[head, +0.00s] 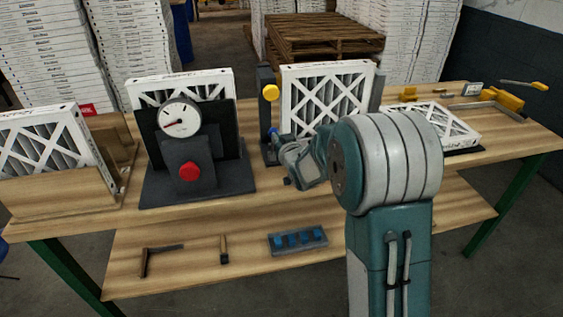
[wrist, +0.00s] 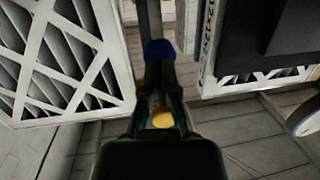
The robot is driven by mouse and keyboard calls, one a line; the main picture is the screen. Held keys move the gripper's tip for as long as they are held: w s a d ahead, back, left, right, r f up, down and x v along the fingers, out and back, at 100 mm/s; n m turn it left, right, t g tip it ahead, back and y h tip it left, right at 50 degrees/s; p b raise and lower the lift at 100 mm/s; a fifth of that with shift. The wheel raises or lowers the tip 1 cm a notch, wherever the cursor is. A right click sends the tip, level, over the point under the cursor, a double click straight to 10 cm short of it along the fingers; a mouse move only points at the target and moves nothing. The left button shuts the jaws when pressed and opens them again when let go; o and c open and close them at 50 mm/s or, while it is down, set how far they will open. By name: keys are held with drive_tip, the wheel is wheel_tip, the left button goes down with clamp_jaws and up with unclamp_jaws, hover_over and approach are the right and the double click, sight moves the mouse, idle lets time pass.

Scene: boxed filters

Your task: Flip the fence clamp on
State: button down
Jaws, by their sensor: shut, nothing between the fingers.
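A dark upright post (head: 265,95) with a round yellow knob (head: 270,92) and a lower blue tip (head: 273,131) stands at the left of the middle white filter (head: 322,98). I take this post and its knobs for the fence clamp, but cannot be sure. My gripper (head: 283,143) is shut and empty, in front of the post beside the blue tip. In the wrist view, my gripper (wrist: 158,72) has its fingertips at the blue tip (wrist: 160,50); whether they touch is unclear. Yellow (wrist: 162,116) shows between the fingers.
A gauge stand (head: 188,150) with a red button is left of my gripper. A wooden holder (head: 55,185) with a filter is at far left. A flat filter (head: 440,119) and yellow tools (head: 500,98) lie right. A lower shelf (head: 190,280) holds tools and a blue tray (head: 298,241).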

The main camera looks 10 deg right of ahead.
sight(276, 130)
drive_tip(key=w+g, duration=0.1)
drive_tip(key=w+r+g, duration=0.1)
drive_tip(key=shift+w+r, duration=0.1)
drive_tip(key=shift+w, duration=0.3)
drive_tip(key=shift+w+r, duration=0.15)
drive_tip(key=shift+w, duration=0.45)
drive_tip(key=shift+r, duration=0.15)
drive_tip(key=shift+w+r, duration=0.1)
drive_tip(key=shift+w, duration=0.05)
